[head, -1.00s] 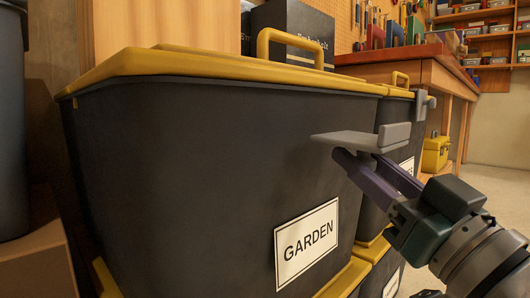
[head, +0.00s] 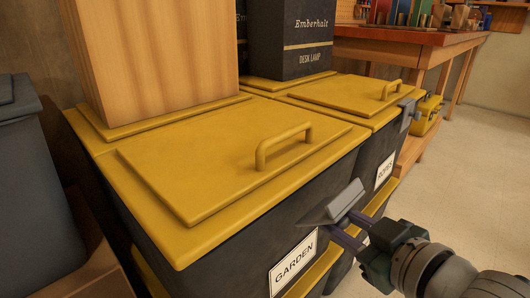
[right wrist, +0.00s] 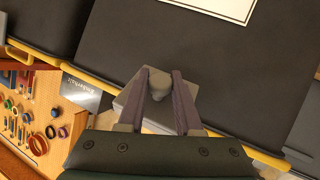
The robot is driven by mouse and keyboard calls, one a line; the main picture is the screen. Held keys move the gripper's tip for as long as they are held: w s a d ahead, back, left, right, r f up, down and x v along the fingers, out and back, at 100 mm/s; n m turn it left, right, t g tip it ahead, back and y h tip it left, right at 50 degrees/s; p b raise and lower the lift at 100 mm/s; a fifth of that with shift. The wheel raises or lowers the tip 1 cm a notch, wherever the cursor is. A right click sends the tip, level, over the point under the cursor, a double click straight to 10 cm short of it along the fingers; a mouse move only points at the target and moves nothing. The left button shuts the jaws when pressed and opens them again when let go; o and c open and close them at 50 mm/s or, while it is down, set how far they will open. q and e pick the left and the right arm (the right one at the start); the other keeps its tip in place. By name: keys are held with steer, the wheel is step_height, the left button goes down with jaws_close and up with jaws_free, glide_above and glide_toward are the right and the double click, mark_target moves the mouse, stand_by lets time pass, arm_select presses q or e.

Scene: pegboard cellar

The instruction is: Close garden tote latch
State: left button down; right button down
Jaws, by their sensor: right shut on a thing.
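The garden tote (head: 240,235) is dark, with a yellow lid (head: 190,160), a raised handle (head: 284,143) and a white GARDEN label (head: 293,262). The lid lies flat on it. The grey latch (head: 328,204) sticks out from the front near the right corner, below the lid's edge, not flat against the tote wall. My right gripper (head: 343,230) is shut on the latch. The right wrist view shows the latch's grey knob (right wrist: 159,86) between the purple fingers (right wrist: 158,76). My left gripper is not in view.
A second yellow-lidded tote (head: 345,95) stands close on the right, with its own grey latch (head: 407,114). A wooden box (head: 150,55) and a black lamp box (head: 292,40) stand on the lids. A workbench (head: 420,42) is behind. The floor (head: 470,190) at the right is clear.

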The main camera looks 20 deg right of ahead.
mark_target(342, 195)
steer(key=r+g+p, duration=0.1)
steer(key=g+p, duration=0.1)
steer(key=p, duration=0.1)
steer(key=w+r+n+g+h+p, duration=0.1)
steer(key=g+p, duration=0.1)
steer(key=p, duration=0.2)
steer(key=r+g+p, duration=0.1)
steer(key=p, duration=0.3)
steer(key=shift+w+a+r+g+h, duration=0.2)
steer(key=shift+a+r+g+h, duration=0.1)
steer(key=shift+g, duration=0.1)
steer(key=shift+w+n+g+p, duration=0.1)
steer(key=shift+n+g+p, duration=0.25)
steer(key=shift+p, duration=0.2)
steer(key=shift+w+a+g+h+p, duration=0.15)
steer(key=shift+w+g+h+p, duration=0.2)
steer(key=shift+g, duration=0.5)
steer(key=shift+n+g, duration=0.25)
steer(key=shift+g, duration=0.25)
steer(key=shift+h, duration=0.25)
steer(key=c, duration=1)
jaws_free()
steer(key=o, duration=0.4)
steer(key=shift+w, duration=0.15)
steer(key=shift+a+r, duration=0.1)
